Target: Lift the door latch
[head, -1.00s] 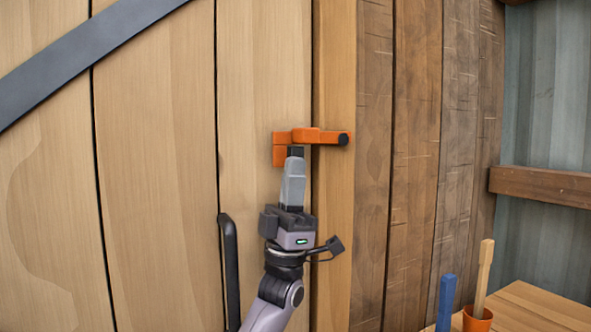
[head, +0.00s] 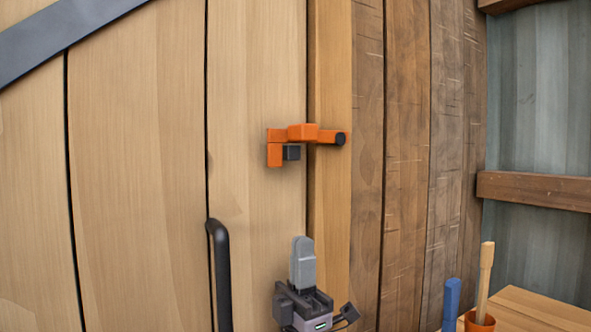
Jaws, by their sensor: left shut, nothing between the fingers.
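The orange door latch (head: 303,133) spans the gap between the light wooden door (head: 255,75) and its post. Its bar looks level, with a dark round end on the right over the post and a small dark block under its left part. My left gripper (head: 302,245) is below the latch, pointing up, shut and empty. A clear gap separates its fingertips from the latch. My right gripper is out of view.
A black door handle (head: 220,275) stands left of my left gripper. At the lower right, a wooden table (head: 535,308) bears an orange cup (head: 480,323) with a wooden stick; a blue-handled item (head: 450,300) is beside it.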

